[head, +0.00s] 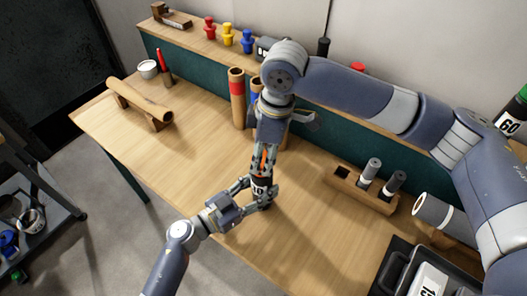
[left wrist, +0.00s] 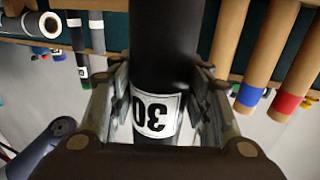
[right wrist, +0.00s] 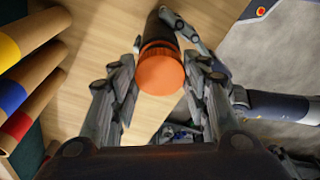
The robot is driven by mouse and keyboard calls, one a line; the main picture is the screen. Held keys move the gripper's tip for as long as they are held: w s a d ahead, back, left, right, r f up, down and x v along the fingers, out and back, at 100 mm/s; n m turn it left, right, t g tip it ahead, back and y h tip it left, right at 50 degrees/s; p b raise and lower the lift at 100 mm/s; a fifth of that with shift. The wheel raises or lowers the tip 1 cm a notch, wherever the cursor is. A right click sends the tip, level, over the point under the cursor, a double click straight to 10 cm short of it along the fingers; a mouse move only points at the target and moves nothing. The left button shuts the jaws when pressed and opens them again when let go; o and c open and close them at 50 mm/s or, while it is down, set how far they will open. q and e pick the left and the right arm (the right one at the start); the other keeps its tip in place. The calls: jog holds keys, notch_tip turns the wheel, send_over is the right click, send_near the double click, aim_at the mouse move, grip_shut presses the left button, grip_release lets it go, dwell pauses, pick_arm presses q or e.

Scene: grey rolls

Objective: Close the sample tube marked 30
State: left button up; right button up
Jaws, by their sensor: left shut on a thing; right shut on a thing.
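The sample tube is black with a white label that reads 30; it shows upside down in the left wrist view (left wrist: 155,115) and partly in the head view (head: 259,187). My left gripper (head: 262,193) is shut on the tube, with a finger on each side of the label. An orange cap (right wrist: 160,71) sits at the top end of the tube in the right wrist view. My right gripper (right wrist: 160,85) is above the tube, pointing down, with its fingers around the orange cap. I cannot tell whether the cap is fully seated on the tube.
Cardboard tubes with coloured bands (head: 237,97) stand behind the grippers. A wooden rack (head: 360,189) with grey and dark cylinders is to the right. A black tray (head: 395,280) is at the front right. A cardboard roll on a stand (head: 140,100) is at the left; table between is clear.

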jog(key=shift+f, duration=0.55)
dwell(0.4)
